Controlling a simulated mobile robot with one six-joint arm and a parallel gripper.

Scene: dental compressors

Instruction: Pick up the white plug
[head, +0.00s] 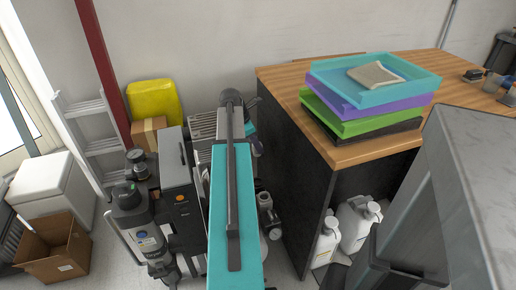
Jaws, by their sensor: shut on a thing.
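I cannot make out the white plug in the head view. My teal arm link runs up the middle of the picture and covers part of the floor area behind it. My gripper does not show clearly, so I cannot see its jaws or anything between them.
Compressor equipment (178,190) stands left of my arm. A wooden-topped bench (290,78) with stacked trays (365,100) is to the right, white jugs (357,222) below it. A ladder (95,135), yellow container (155,99), white bin (42,178) and open cardboard box (55,248) fill the left.

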